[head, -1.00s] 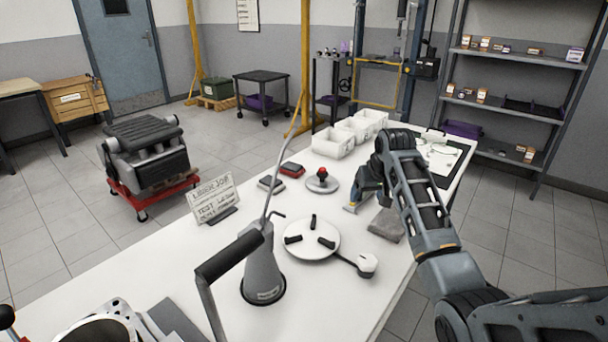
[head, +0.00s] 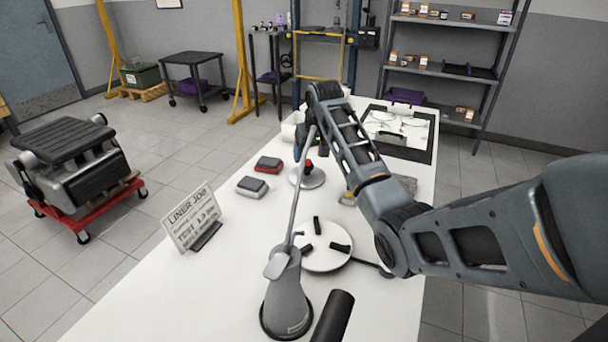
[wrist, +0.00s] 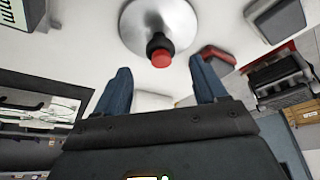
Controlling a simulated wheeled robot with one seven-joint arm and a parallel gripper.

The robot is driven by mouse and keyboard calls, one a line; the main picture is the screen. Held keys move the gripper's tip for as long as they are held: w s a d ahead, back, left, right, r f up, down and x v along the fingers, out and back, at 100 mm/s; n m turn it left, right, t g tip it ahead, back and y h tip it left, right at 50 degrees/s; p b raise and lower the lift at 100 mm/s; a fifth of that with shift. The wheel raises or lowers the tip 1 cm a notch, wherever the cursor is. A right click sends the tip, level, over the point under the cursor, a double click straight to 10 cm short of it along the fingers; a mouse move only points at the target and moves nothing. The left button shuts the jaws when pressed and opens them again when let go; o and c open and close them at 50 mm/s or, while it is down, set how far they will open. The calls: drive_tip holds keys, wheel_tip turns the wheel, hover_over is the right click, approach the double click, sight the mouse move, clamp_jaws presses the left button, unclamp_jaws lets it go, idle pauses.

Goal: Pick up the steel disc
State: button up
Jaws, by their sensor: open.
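The steel disc (head: 312,180) lies flat on the white bench, a round shiny plate with a black, red-topped knob at its middle. My arm and the oil can's spout partly cover it in the head view. In the wrist view the disc (wrist: 135,28) is at the top centre, its knob pointing towards the camera. My gripper (wrist: 163,84) is open and empty, its two blue fingers spread below the knob in that picture and apart from it.
A grey oil can (head: 286,295) stands in front, its long spout rising near my arm. A pale round plate with black pads (head: 325,256) lies behind it. A grey box (head: 251,187), a red box (head: 268,165) and a sign (head: 192,217) are left; white bins (head: 292,128) stand behind.

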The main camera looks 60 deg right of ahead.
sight(308, 161)
drive_tip(key=x, duration=0.5)
drive_tip(key=shift+a+f, duration=0.15)
drive_tip(key=shift+f, duration=0.05)
drive_tip(key=shift+r, duration=0.1)
clamp_jaws()
idle(0.4)
